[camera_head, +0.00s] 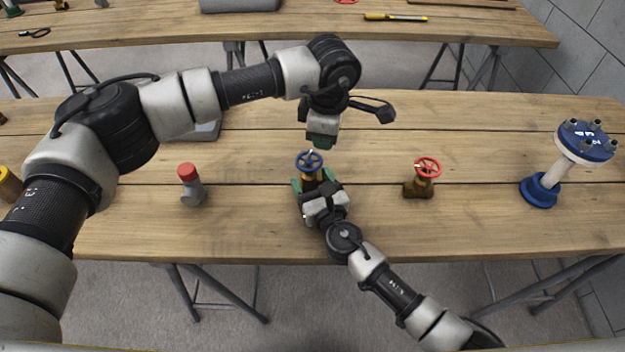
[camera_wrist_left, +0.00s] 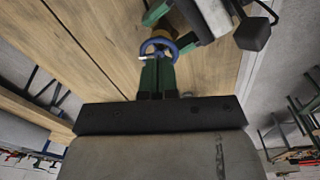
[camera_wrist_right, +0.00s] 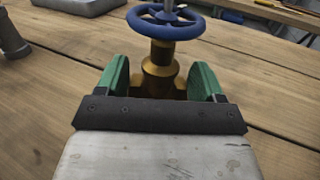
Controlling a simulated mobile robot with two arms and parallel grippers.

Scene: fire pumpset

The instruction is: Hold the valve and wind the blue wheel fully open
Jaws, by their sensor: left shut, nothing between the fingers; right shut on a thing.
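The valve (camera_wrist_right: 160,72) is a brass body with a blue wheel (camera_head: 309,161) on top, upright on the wooden table. My right gripper (camera_head: 311,186) is shut on the valve's brass body from the front, with its green fingers on either side; the right wrist view shows this too. My left gripper (camera_head: 319,147) is shut and empty, pointing down just behind and above the blue wheel. In the left wrist view its green fingertips (camera_wrist_left: 158,62) lie close together at the blue wheel's rim (camera_wrist_left: 158,47); I cannot tell whether they touch it.
A second brass valve with a red wheel (camera_head: 428,168) stands to the right. A blue flanged pipe piece (camera_head: 541,190) stands far right. A grey fitting with a red cap (camera_head: 189,184) is at left. A grey case (camera_head: 207,130) lies behind my left arm. The table between them is clear.

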